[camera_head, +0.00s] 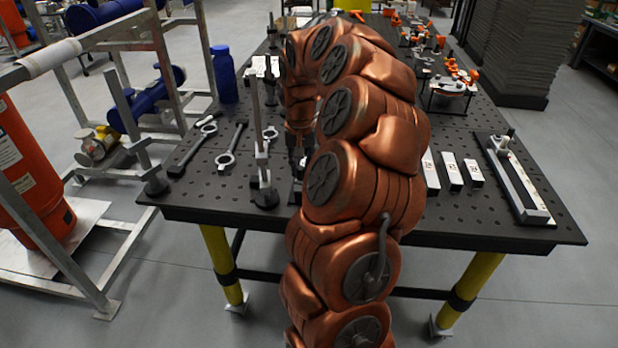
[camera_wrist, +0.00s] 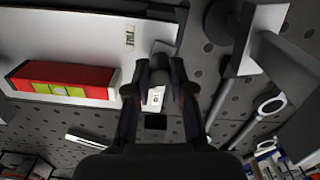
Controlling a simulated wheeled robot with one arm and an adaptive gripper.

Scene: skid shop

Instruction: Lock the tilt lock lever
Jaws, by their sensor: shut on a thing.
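In the wrist view, my gripper (camera_wrist: 158,88) has its two dark fingers closed around a small dark grey piece (camera_wrist: 158,72), which looks like the end of the tilt lock lever. A pale plate (camera_wrist: 85,30) with a small printed label (camera_wrist: 130,38) lies beside it. Most of the lever and its pivot are hidden by the fingers, so I cannot tell its angle. In the head view, my gripper (camera_head: 297,155) is low over the near part of the black table, largely hidden by my copper arm.
The perforated black table (camera_head: 330,224) holds a clamp post (camera_head: 263,165) just left of my gripper, wrenches (camera_head: 230,150) and a blue bottle (camera_head: 223,73) farther left. White-faced blocks (camera_head: 451,170) and a long fixture (camera_head: 520,185) stand right. A red block (camera_wrist: 65,82) shows in the wrist view.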

